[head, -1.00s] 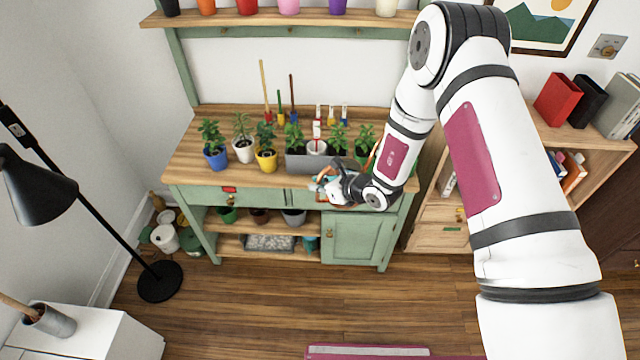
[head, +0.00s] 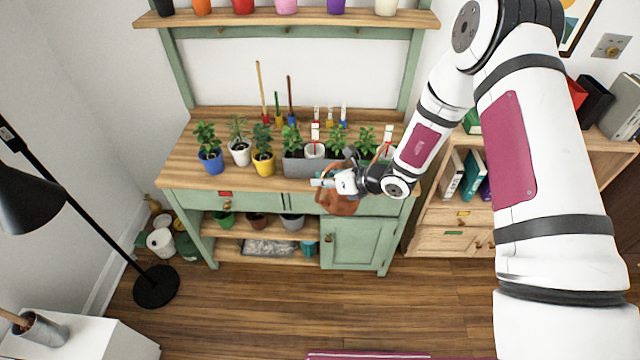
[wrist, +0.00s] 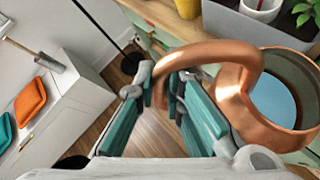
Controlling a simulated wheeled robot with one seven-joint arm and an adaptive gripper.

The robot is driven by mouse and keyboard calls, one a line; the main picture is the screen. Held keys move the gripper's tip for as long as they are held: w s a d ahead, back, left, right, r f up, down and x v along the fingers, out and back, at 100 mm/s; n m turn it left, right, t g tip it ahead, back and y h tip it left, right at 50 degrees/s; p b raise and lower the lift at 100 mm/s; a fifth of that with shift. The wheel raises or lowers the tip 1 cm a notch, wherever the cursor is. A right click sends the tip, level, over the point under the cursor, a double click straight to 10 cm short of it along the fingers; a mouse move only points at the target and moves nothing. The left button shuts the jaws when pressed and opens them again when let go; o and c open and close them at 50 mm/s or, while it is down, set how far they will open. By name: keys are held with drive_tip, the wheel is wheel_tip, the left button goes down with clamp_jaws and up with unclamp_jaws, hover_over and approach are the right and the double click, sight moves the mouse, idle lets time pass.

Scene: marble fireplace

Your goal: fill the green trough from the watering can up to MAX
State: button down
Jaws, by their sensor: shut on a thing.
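The copper watering can (head: 338,203) hangs in front of the bench's front edge in the head view. In the wrist view its open body (wrist: 300,125) holds blue water, and its thick curved handle (wrist: 215,52) passes between the fingers. My gripper (wrist: 165,92) is shut on that handle; in the head view my gripper (head: 328,183) is just above the can. A grey trough (head: 300,167) with plants and a white upright marker (head: 315,132) stands behind. A second white marker (head: 388,138) rises near my forearm. I cannot make out a green trough; my arm hides part of the bench.
Blue (head: 211,162), white (head: 241,152) and yellow (head: 264,163) potted plants stand left of the grey trough. Tools stand along the bench's back. A black floor lamp (head: 30,200) is at left. The bench top's left end is clear.

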sight(327, 170)
drive_tip(key=shift+w+d+r+m+y+b, duration=0.15)
drive_tip(key=shift+w+d+r+b, duration=0.2)
drive_tip(key=shift+r+b, duration=0.2)
drive_tip(key=shift+w+d+r+m+y+b, duration=0.15)
drive_tip(key=shift+w+d+r+b, duration=0.1)
drive_tip(key=shift+w+r+b, duration=0.3)
drive_tip(key=shift+m+g+y, duration=0.4)
drive_tip(key=shift+g, duration=0.1)
drive_tip(key=shift+w+d+r+b, duration=0.1)
drive_tip(key=shift+d+r+b, duration=0.1)
drive_tip(key=shift+r, duration=0.55)
drive_tip(key=shift+w+d+r+b, duration=0.15)
drive_tip(key=shift+r+b, duration=0.1)
drive_tip(key=shift+r, duration=0.55)
drive_tip(key=shift+w+d+r+b, duration=0.1)
drive_tip(key=shift+d+r+b, duration=0.1)
drive_tip(key=shift+r, duration=0.55)
drive_tip(key=shift+w+d+r+m+y+b, duration=0.15)
drive_tip(key=shift+w+d+r+b, duration=0.05)
drive_tip(key=shift+r, duration=0.3)
drive_tip(key=shift+w+d+r+m+y+b, duration=0.15)
drive_tip(key=shift+w+r+b, duration=0.05)
drive_tip(key=shift+r, duration=0.3)
idle(3.1)
